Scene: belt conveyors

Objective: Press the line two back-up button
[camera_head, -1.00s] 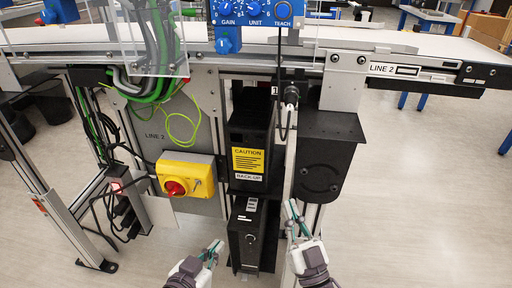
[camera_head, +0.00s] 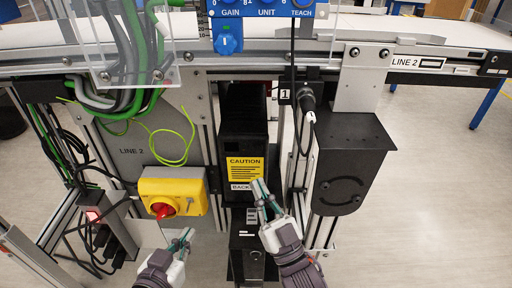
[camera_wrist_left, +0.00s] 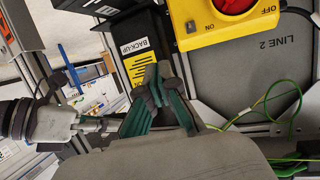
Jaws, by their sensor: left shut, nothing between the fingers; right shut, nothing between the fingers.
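A black back-up unit (camera_head: 240,140) with a yellow caution label and a white BACK-UP label stands under the LINE 2 conveyor. The label (camera_wrist_left: 136,47) also shows in the left wrist view. A second black box (camera_head: 243,262) with small light markings and a round spot on its front stands below it. My right gripper (camera_head: 261,190) is shut and empty, in front of the lower edge of the back-up unit, and partly covers the BACK-UP label. My left gripper (camera_head: 184,240) is shut and empty, below the yellow switch box and left of the lower black box.
A yellow switch box (camera_head: 190,190) with a red knob is on the grey LINE 2 panel (camera_head: 135,128). Green and black cables hang at the left. A black motor housing (camera_head: 352,160) stands at the right, beside a metal upright.

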